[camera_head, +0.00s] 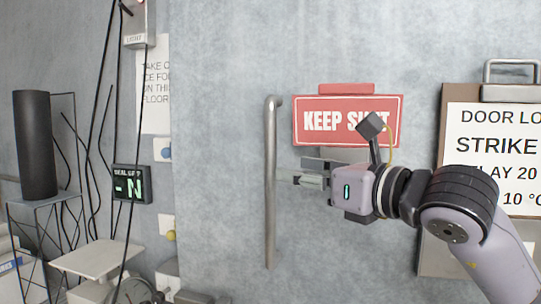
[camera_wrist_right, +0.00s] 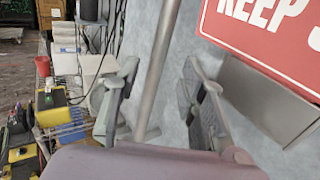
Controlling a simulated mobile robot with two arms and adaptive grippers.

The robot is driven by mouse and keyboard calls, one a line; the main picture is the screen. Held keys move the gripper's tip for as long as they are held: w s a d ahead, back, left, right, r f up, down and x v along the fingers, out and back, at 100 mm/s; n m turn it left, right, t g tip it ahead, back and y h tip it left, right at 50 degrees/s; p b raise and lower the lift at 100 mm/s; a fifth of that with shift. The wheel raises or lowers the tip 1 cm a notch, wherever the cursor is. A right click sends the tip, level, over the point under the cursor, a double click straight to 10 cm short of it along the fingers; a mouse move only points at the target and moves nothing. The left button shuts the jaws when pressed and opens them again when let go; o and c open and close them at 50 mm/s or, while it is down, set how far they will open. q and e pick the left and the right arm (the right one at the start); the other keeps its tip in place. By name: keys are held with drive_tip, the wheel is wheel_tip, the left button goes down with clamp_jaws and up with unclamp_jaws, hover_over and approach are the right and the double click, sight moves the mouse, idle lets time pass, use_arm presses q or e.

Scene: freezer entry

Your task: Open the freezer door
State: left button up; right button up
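The freezer door (camera_head: 225,190) is a grey mottled panel with its left edge in the left half of the head view. Its handle (camera_head: 271,200) is a vertical metal bar. My right gripper (camera_head: 283,178) is just right of the bar at about mid-height, fingers pointing left towards it. In the right wrist view, the bar (camera_wrist_right: 160,65) appears between the two spread fingers of the gripper (camera_wrist_right: 160,90), with a gap on each side. Whether the fingertips reach past the bar is unclear. My left gripper is not in view.
A red "KEEP SHUT" sign (camera_head: 315,120) is on the door above my gripper. A clipboard notice (camera_head: 490,150) hangs at right. Left of the door are a lit display (camera_head: 131,184), hanging cables, a black cylinder (camera_head: 36,145) on a wire stand and a pale shelf (camera_head: 97,258).

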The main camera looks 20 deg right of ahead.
sight(274, 167)
drive_tip(key=p+x, duration=0.2)
drive_tip(key=x, duration=0.4)
drive_tip(key=shift+w+a+r+p, duration=0.15)
drive_tip(key=shift+w+p, duration=0.1)
drive_tip(key=shift+p, duration=0.05)
drive_tip(key=shift+w+a, duration=0.3)
drive_tip(key=shift+w, duration=0.35)
drive_tip(key=shift+c, duration=0.2)
clamp_jaws()
